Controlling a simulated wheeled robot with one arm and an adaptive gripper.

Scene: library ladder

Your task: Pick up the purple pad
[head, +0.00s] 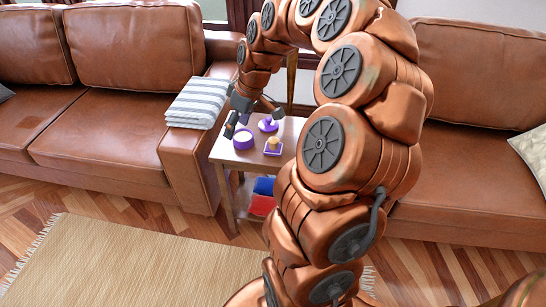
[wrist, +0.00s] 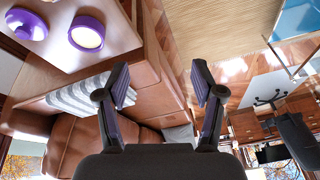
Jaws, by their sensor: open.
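A small purple square pad (head: 273,150) lies on the side table (head: 226,153), with a small tan object on top of it. To its left stands a round purple pot with a white top (head: 243,140). Behind is a round purple piece (head: 268,125) with a raised middle. In the wrist view the white-topped pot (wrist: 87,34) and the round purple piece (wrist: 26,24) show at the upper left; I cannot make out the square pad there. My gripper (head: 248,117) is above the table's back left part, apart from the pad. Its fingers (wrist: 160,75) are spread and empty.
A folded striped cloth (head: 201,102) lies on the armrest of the left brown sofa (head: 110,125), close to my gripper. Another sofa (head: 480,170) stands at right. Blue and red items (head: 263,187) sit under the table. A beige rug (head: 130,265) covers the front floor.

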